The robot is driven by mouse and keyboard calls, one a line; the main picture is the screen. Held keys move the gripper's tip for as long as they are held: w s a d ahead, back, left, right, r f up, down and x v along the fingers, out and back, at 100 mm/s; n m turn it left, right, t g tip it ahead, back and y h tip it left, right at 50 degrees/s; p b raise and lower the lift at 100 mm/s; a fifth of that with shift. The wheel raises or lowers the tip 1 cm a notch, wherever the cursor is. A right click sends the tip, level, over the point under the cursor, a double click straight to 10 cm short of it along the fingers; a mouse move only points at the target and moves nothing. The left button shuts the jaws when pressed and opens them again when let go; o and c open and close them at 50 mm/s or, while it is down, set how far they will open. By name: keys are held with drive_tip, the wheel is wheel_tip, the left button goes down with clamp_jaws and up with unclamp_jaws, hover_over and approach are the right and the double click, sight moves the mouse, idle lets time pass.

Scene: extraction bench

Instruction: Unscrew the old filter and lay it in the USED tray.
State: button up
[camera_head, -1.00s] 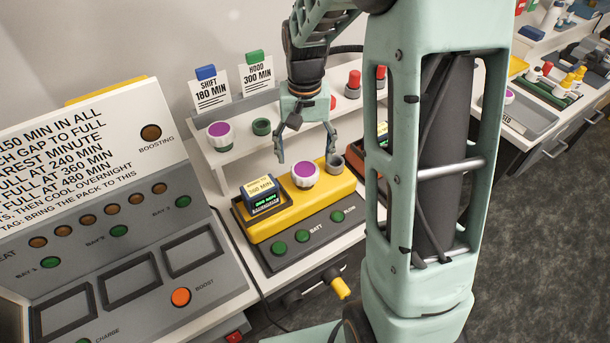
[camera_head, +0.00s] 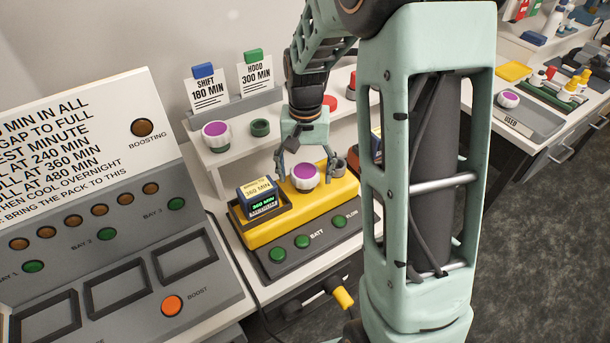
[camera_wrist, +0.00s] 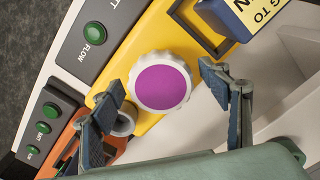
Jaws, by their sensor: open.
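The filter with a white ridged rim and purple top (camera_head: 304,176) sits on the yellow unit (camera_head: 262,233) on the bench. It also shows in the wrist view (camera_wrist: 162,82), upright in its place. My gripper (camera_head: 306,169) is open and points down over it, with one finger on either side. In the wrist view my gripper (camera_wrist: 161,84) is empty, and I cannot tell whether a finger touches the filter. The USED tray (camera_head: 541,122) stands on the far right bench. A similar purple-topped filter (camera_head: 508,99) lies at its near-left end.
Another purple-topped filter (camera_head: 216,135) stands on the shelf behind, beside a green ring (camera_head: 260,128). A blue battery pack (camera_head: 258,193) sits left on the yellow unit, and a grey ring (camera_head: 339,168) is at its right. A charger panel (camera_head: 130,225) fills the left.

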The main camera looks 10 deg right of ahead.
drive_tip(key=m, duration=0.3)
drive_tip(key=shift+m, duration=0.4)
drive_tip(key=m+p, duration=0.1)
drive_tip(key=m, duration=0.2)
drive_tip(key=shift+a+r+m, duration=0.1)
drive_tip(key=shift+m, duration=0.2)
drive_tip(key=m+p, duration=0.1)
drive_tip(key=m, duration=0.4)
drive_tip(key=shift+p, duration=0.3)
drive_tip(key=shift+m, duration=0.8)
drive_tip(key=shift+c, duration=0.5)
